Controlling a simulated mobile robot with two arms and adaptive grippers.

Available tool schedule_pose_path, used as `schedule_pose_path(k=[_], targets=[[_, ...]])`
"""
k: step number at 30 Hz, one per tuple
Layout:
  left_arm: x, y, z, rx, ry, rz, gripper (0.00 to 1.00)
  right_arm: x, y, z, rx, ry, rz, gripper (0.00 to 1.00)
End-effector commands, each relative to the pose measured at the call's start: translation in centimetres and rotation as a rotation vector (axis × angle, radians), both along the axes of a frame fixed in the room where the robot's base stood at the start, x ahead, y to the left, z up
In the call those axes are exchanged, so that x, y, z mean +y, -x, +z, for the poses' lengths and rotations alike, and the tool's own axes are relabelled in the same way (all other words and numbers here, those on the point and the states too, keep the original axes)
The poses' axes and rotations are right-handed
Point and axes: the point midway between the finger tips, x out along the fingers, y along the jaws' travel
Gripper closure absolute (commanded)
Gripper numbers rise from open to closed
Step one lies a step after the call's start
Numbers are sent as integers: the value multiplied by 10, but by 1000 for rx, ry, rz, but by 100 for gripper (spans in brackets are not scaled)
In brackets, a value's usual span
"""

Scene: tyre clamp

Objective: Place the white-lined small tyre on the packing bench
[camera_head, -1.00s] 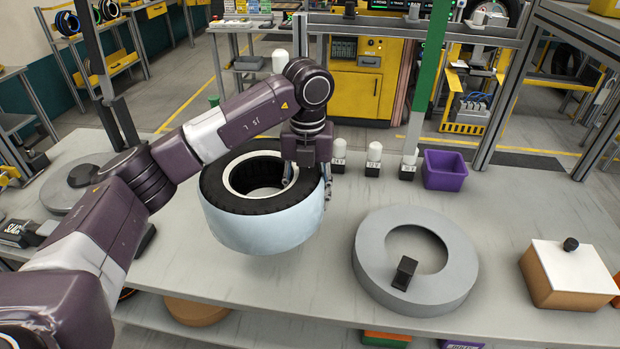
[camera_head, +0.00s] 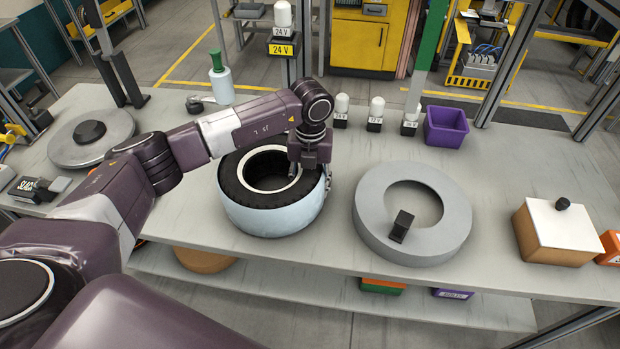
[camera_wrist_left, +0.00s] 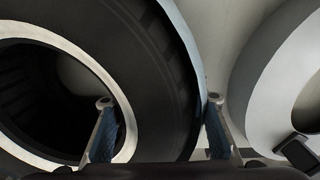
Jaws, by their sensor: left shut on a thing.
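The small tyre (camera_head: 250,212) is black on top with a white ring around its hole and a pale blue-white outer wall. It lies flat at the bench's front, left of the grey ring. My left gripper (camera_head: 311,174) is shut on its right side wall. In the left wrist view, the gripper fingers (camera_wrist_left: 159,100) straddle the tyre's wall (camera_wrist_left: 150,60), one inside the hole and one outside. I cannot tell whether the tyre touches the bench. The packing bench (camera_head: 340,215) is a long light grey top. My right gripper is not in view.
A grey ring fixture (camera_head: 440,235) with a black block stands close right of the tyre. A tan box (camera_head: 555,235) is farther right. A purple bin (camera_head: 446,126) and small white-topped posts (camera_head: 376,110) line the back. A grey disc (camera_head: 92,140) lies left.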

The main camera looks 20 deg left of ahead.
Motion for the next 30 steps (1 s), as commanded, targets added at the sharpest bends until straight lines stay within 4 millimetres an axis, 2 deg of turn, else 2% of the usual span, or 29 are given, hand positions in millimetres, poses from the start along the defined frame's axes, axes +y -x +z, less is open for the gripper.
schedule_pose_path(k=[4,5,9,20,23,30], targets=[[0,-1,0,-2,0,0,100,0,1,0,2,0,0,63],[0,1,-2,2,2,-1,57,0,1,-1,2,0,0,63],[0,1,-2,2,1,-1,42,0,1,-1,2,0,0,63],[0,0,3,-2,2,-1,41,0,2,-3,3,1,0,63],[0,-1,13,-3,1,-1,41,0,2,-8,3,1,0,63],[0,-2,63,-6,1,-2,41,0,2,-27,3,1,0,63]])
